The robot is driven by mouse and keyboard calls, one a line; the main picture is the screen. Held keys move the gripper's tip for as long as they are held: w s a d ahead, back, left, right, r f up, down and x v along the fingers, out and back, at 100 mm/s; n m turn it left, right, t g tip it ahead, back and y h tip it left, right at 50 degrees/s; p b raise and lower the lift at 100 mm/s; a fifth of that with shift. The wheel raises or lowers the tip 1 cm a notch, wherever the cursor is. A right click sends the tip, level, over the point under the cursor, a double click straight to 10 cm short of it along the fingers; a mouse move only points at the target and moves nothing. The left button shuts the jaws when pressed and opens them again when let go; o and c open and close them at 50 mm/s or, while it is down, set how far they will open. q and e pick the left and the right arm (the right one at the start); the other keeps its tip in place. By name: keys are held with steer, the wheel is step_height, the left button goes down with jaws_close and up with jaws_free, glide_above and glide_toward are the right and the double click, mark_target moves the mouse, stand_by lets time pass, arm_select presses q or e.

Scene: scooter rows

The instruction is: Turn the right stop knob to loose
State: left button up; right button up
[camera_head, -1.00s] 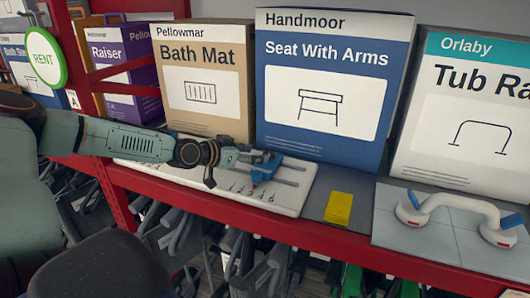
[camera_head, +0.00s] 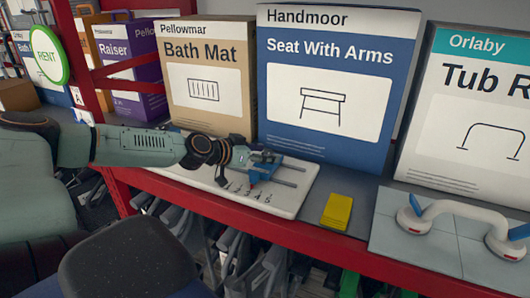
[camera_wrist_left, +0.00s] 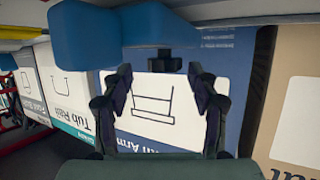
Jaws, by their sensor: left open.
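A white board (camera_head: 285,204) with printed numbers lies on the shelf. Two thin metal rods (camera_head: 288,171) stick out to the right over it. A blue stop block (camera_head: 258,172) sits at the rods, partly hidden by my left gripper. My left gripper (camera_head: 258,160) is at this block in the head view. In the left wrist view, the blue block (camera_wrist_left: 85,35) fills the top and carries a small black knob (camera_wrist_left: 167,62). My left gripper (camera_wrist_left: 162,78) is open, with one finger on each side of the knob. I cannot tell if they touch it. My right gripper is not in view.
Boxes stand behind the board: Bath Mat (camera_head: 206,95), Seat With Arms (camera_head: 325,145) and Tub Rail (camera_head: 460,165). A yellow block (camera_head: 337,211) and a white grab handle (camera_head: 455,208) on grey tiles are to the right. A red shelf edge (camera_head: 265,230) runs in front.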

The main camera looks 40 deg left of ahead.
arm_select(q)
steer(key=shift+a+f, duration=0.1)
steer(key=shift+a, duration=0.05)
steer(key=shift+s+a+f, duration=0.1)
steer(key=shift+a+f, duration=0.05)
steer(key=shift+a, duration=0.15)
steer(key=c, duration=0.3)
steer(key=shift+s+d+r, duration=0.1)
steer(key=shift+d+r, duration=0.1)
steer(key=shift+d, duration=0.05)
steer(key=c, duration=0.6)
steer(key=shift+a+f, duration=0.1)
steer(key=shift+a, duration=0.05)
steer(key=shift+c, duration=1.4)
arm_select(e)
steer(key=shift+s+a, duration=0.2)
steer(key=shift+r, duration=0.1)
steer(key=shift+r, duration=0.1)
